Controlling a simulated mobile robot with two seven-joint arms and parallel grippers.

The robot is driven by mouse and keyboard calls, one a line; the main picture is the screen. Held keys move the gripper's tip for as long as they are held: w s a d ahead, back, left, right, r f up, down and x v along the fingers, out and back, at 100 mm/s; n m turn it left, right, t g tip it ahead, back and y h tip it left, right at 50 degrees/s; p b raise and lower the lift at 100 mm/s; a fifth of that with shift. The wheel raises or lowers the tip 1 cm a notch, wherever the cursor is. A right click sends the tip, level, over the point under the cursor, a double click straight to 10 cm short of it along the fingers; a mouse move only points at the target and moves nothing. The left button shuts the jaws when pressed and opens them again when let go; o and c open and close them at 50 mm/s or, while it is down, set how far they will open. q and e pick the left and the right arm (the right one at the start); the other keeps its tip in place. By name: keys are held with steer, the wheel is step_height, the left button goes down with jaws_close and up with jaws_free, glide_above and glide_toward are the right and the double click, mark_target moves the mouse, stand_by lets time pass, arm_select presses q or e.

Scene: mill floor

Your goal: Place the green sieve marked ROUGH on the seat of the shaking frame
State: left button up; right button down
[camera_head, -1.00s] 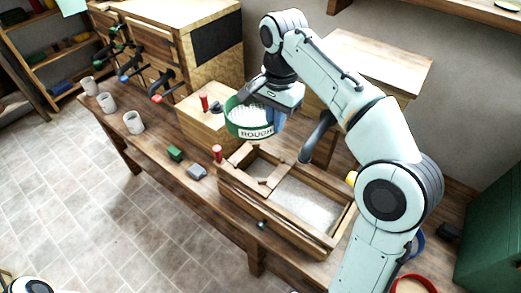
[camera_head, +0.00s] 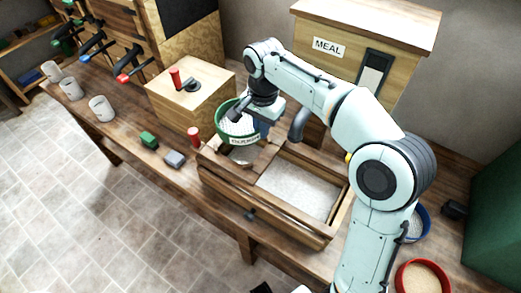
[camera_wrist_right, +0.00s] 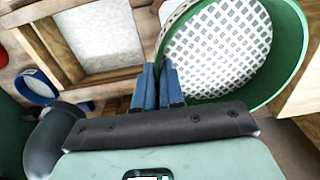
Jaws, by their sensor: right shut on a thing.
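The green sieve (camera_head: 222,128) has a white mesh and a label on its front wall, blurred now but read as ROUGH a second ago. My right gripper (camera_head: 262,122) is shut on the sieve's right rim. In the right wrist view the blue fingers (camera_wrist_right: 158,88) are at the rim of the sieve (camera_wrist_right: 285,75). The sieve is above the left end of the wooden shaking frame (camera_head: 290,228). A round seat (camera_head: 243,156) shows partly just below it; the exact gap is hard to tell. My left gripper is not in view.
A wooden box with a red-knobbed crank (camera_head: 185,95) stands behind left. A red peg (camera_head: 194,137), green block (camera_head: 148,140) and grey block (camera_head: 174,159) are left of the frame. A MEAL bin (camera_head: 345,60) stands behind. Red (camera_head: 400,280) and blue (camera_head: 426,226) sieves lie at right.

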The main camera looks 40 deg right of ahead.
mark_target(261, 155)
step_height(261, 155, down, 4)
steer(key=shift+w+r, duration=0.1)
steer(key=shift+w, duration=0.05)
steer(key=shift+f+b, duration=0.55)
steer(key=shift+f, duration=1.7)
steer(key=shift+f, duration=0.15)
steer(key=c, duration=1.2)
jaws_free()
steer(key=shift+c, duration=0.2)
steer(key=shift+r, duration=0.3)
step_height(261, 155, up, 12)
steer(key=shift+f+p, duration=0.1)
steer(key=shift+p, duration=1.1)
